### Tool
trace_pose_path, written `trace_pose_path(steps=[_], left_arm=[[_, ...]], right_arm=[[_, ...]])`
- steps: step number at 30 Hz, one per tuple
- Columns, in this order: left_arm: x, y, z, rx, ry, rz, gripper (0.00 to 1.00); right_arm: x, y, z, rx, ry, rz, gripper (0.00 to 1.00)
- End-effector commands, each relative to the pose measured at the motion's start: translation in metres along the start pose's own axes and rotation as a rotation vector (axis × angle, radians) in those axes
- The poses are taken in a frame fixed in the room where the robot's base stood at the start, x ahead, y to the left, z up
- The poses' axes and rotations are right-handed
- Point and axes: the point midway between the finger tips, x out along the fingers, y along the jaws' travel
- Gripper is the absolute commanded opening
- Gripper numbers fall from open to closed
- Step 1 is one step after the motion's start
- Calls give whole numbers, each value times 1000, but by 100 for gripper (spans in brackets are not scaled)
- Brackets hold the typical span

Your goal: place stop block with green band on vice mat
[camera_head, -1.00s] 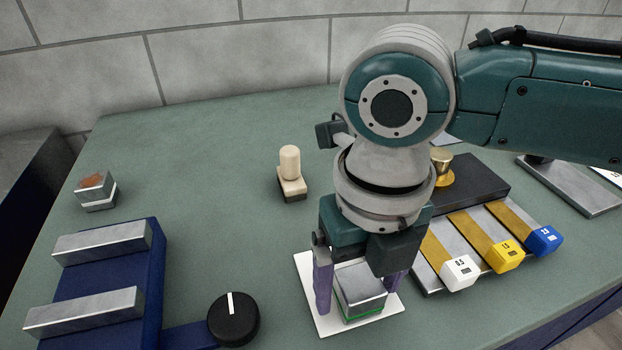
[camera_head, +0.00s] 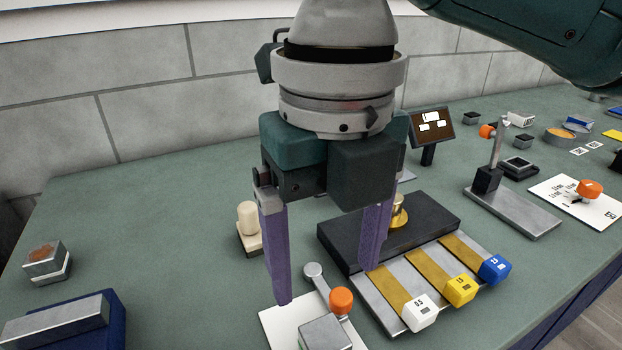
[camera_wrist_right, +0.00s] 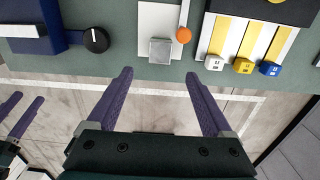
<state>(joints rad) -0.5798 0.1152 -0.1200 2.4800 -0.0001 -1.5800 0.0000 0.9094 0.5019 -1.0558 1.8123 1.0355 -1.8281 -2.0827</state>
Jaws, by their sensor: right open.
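The stop block (camera_head: 325,333) is a silver block with a little green showing at its lower edge. It sits on the white mat (camera_head: 277,322), cut off by the bottom of the head view. In the right wrist view the block (camera_wrist_right: 160,50) rests on the lower part of the mat (camera_wrist_right: 158,17). My right gripper (camera_head: 327,285) is open and empty, raised above the mat and clear of the block. Its purple fingers (camera_wrist_right: 158,73) stand wide apart in the wrist view. My left gripper (camera_wrist_right: 28,96) shows only at that view's left edge, its fingers apart and empty.
A lever with an orange knob (camera_head: 341,301) stands beside the block. To the right is a rack with white (camera_head: 420,313), yellow and blue tags. A blue vice (camera_head: 60,325) is at the left. A cream peg (camera_head: 248,220) stands behind the mat.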

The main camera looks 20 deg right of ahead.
Motion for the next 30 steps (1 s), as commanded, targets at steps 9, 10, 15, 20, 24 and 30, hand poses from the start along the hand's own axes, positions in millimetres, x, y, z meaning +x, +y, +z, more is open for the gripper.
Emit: trace_pose_path(steps=[9,10,15,20,24,30], left_arm=[[0,0,0,-2,0,1,50],[0,0,0,-1,0,1,50],[0,0,0,0,0,0,50],[0,-1,0,4,-1,-3,50],[0,-2,1,7,-2,-6,50],[0,-2,1,9,-2,-7,50]], right_arm=[[33,59,-39,683,12,272,85],[36,63,-43,813,23,310,85],[50,53,-64,1613,107,456,85],[66,2,-92,2340,119,482,85],[74,-43,-119,2762,48,469,85],[76,-68,-136,2967,-23,463,85]])
